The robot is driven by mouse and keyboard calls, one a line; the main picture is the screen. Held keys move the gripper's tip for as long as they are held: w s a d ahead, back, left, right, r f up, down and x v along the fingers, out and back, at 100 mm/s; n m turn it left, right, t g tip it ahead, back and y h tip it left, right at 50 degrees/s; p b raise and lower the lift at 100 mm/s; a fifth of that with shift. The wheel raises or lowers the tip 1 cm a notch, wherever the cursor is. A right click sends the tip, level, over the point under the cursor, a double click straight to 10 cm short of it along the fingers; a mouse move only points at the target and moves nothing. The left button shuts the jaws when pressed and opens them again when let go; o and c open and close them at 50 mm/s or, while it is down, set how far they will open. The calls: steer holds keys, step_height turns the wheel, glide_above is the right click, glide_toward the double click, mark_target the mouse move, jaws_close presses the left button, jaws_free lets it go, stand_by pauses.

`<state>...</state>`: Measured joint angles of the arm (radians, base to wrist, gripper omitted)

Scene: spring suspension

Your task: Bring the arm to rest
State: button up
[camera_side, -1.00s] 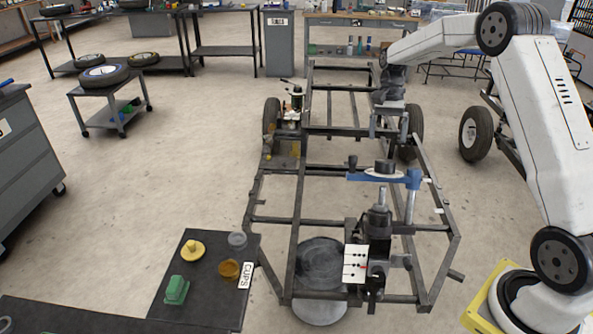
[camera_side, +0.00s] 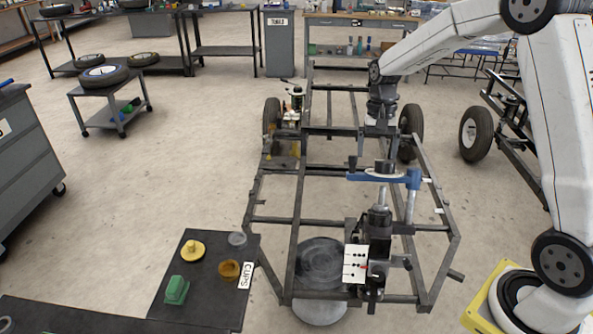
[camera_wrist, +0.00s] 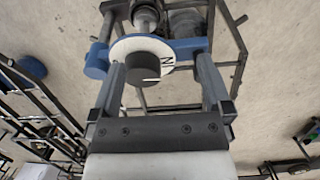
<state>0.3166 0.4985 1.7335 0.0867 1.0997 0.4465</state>
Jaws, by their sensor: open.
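My gripper (camera_side: 379,138) hangs from my arm over the dark frame (camera_side: 297,195), behind the blue-armed press as the side view shows it. Its jaws are apart, with nothing seen held. In the wrist view, the two fingers of my gripper (camera_wrist: 160,72) stand apart, with a black knob on a white marked dial (camera_wrist: 150,58) between them in the picture. The dial sits on the blue arm (camera_wrist: 187,46) of the press, which also shows in the side view (camera_side: 385,176). How far the fingertips are from the knob cannot be told.
A dark table (camera_side: 212,297) at the front left carries a yellow part (camera_side: 192,249), a green part (camera_side: 177,289) and cups. A wheeled stand (camera_side: 112,99) with a tyre is at the left. Open floor lies left of the frame.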

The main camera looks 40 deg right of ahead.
steer(key=s+a+f+n+t+h, duration=0.2)
steer(key=s+a+f+n+t, duration=0.15)
steer(key=s+a+n, duration=0.75)
step_height(320, 180, up, 5)
steer(key=m+g, duration=0.2)
steer(key=m, duration=0.8)
glide_above(386, 161)
steer(key=shift+d+r+t+y, duration=0.15)
steer(key=shift+d+t+y, duration=0.1)
steer(key=shift+y, duration=0.15)
steer(key=shift+a+f, duration=0.2)
steer(key=shift+f, duration=3.7)
